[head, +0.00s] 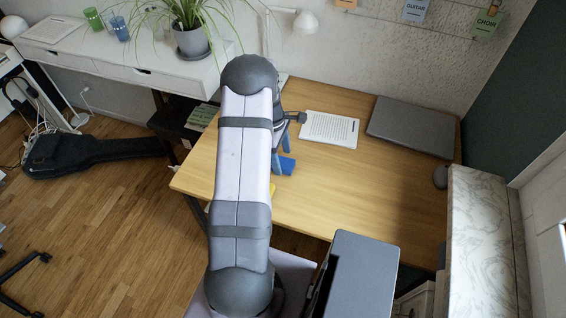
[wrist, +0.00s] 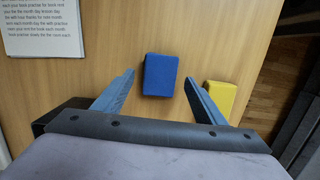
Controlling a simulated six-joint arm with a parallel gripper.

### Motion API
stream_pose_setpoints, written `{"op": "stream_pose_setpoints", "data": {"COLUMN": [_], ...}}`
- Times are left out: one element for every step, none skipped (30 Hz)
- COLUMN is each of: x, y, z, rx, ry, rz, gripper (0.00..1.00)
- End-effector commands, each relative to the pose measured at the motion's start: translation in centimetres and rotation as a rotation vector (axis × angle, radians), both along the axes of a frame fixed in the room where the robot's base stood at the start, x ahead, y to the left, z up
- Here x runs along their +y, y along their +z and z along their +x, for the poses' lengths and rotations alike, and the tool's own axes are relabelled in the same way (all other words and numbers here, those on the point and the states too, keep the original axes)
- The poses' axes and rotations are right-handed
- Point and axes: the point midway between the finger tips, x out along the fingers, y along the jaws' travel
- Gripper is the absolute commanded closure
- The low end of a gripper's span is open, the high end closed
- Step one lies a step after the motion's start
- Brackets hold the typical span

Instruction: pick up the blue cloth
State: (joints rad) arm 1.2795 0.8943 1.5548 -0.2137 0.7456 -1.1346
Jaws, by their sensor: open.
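The blue cloth (wrist: 160,75) is a small folded block lying on the wooden table. In the wrist view it sits centred just beyond and between my two open fingertips, with table showing on both sides of it. In the head view the blue cloth (head: 287,165) shows to the right of my arm, partly hidden. My gripper (wrist: 159,76) is open and empty; in the head view my gripper (head: 284,146) is partly hidden behind my arm, close to the cloth. I cannot tell its exact height above the table.
A yellow cloth (wrist: 221,98) lies right of the blue one, near the table edge. A printed sheet (head: 329,129), a closed laptop (head: 411,126) and a dark mouse (head: 440,176) lie on the table (head: 350,190). The table's right middle is clear.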

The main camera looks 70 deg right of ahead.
Motion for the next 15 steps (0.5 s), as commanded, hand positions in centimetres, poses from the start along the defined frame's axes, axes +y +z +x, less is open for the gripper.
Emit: {"op": "stream_pose_setpoints", "data": {"x": [0.06, 0.06, 0.03, 0.01, -0.01, -0.01, -0.01, -0.01, -0.02, -0.01, -0.01, -0.01, 0.0, 0.0, 0.0], "y": [-0.43, -0.67, -0.91, -1.04, -1.15, -1.24, -1.28, -1.3, -1.3, -1.3, -1.3, -1.29, -1.29, -1.29, -1.28], "z": [-0.13, -0.16, -0.19, -0.2, -0.2, -0.21, -0.21, -0.22, -0.21, -0.21, -0.21, -0.21, -0.21, -0.21, -0.2], "rx": [0.001, 0.001, 0.0, 0.0, 0.0, 0.0, 0.0, 0.0, -0.001, -0.001, -0.001, 0.0, 0.0, 0.0, 0.0], "ry": [0.0, 0.0, -0.001, -0.001, -0.001, -0.001, -0.001, -0.001, -0.001, -0.001, -0.001, -0.001, -0.001, -0.001, -0.001], "rz": [0.002, 0.002, 0.001, 0.0, -0.001, -0.001, -0.001, -0.001, -0.001, -0.001, -0.001, -0.001, -0.001, -0.001, -0.001], "gripper": [0.35, 0.35, 0.35, 0.35, 0.35, 0.35, 0.35, 0.35, 0.35, 0.35, 0.35, 0.35, 0.42, 0.49, 0.59]}}
